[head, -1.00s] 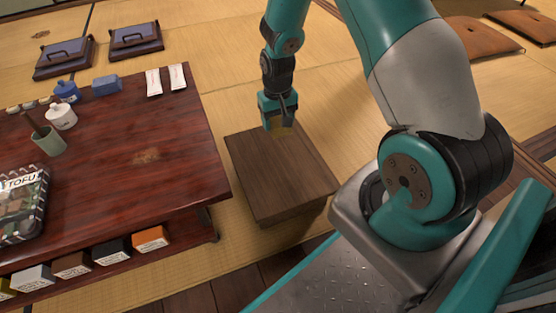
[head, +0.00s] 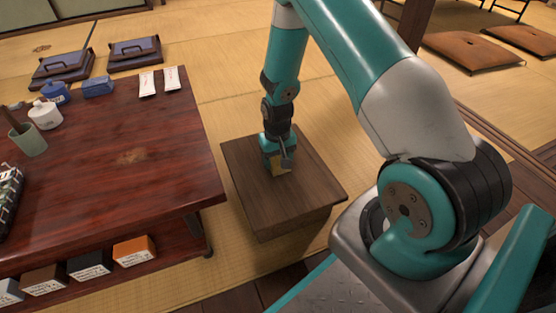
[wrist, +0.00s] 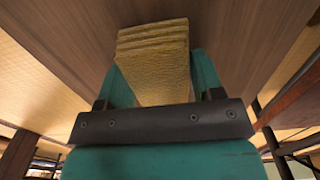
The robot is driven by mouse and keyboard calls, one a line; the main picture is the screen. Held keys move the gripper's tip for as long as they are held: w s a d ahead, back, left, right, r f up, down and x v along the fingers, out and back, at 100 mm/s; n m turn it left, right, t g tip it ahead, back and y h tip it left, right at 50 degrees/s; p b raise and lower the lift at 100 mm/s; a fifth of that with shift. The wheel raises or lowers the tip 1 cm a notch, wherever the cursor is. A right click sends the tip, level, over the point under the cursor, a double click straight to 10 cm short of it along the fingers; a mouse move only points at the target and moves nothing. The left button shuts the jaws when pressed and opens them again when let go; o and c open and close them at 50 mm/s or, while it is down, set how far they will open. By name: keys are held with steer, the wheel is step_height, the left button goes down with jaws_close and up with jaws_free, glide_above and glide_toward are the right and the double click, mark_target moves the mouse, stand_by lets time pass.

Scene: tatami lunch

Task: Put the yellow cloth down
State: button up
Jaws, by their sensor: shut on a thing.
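The yellow cloth (wrist: 158,62) is a folded, layered block that sticks out from my gripper (wrist: 155,85) in the wrist view. My gripper is shut on it. In the head view, my gripper (head: 278,170) points down over the small brown wooden stand (head: 300,205), and a bit of the cloth shows below the fingers, at or very near the stand's top. I cannot tell whether the cloth touches the wood. The stand's brown surface also fills the back of the wrist view (wrist: 225,30).
A dark red table (head: 120,170) stands left of the stand, with a green cup (head: 28,140), a white pot (head: 44,115), a blue block (head: 98,86) and white packets (head: 171,78). Boxes (head: 134,251) sit on its lower shelf. The stand's top around my gripper is clear.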

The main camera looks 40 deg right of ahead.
steer(key=shift+f, duration=0.15)
steer(key=o, duration=0.9)
